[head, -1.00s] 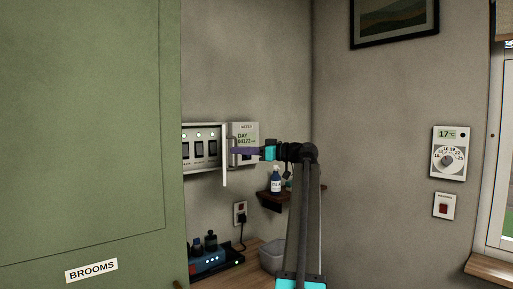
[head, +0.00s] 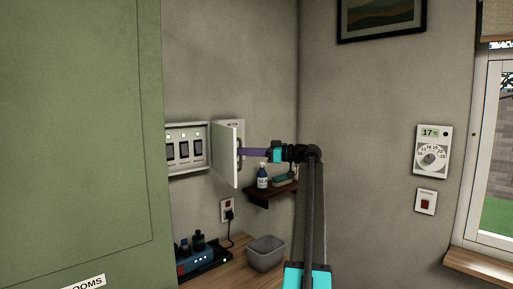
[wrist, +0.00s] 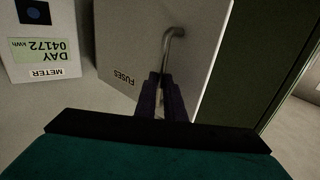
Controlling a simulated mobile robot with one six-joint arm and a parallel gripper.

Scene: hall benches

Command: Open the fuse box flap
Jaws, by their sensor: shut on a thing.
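The fuse box (head: 187,128) is on the wall, with its row of several dark switches exposed. Its white flap (head: 224,155) is hinged at the box's right side and stands swung out from the wall. In the wrist view the flap (wrist: 135,45) shows its outer face, with the upside-down label FUSES (wrist: 124,78) and a bent metal handle (wrist: 167,42). My gripper (head: 244,151) is at the flap's outer face; in the wrist view its dark purple fingers (wrist: 162,88) are shut on the lower part of the handle. The fingers hide the grasped part.
The meter (wrist: 42,50) is on the wall beside the flap, mostly hidden by it in the head view. A small shelf (head: 262,197) with a bottle (head: 262,178) sits below my arm. A green cabinet (head: 80,130) fills the left. A grey bin (head: 266,254) stands on the worktop.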

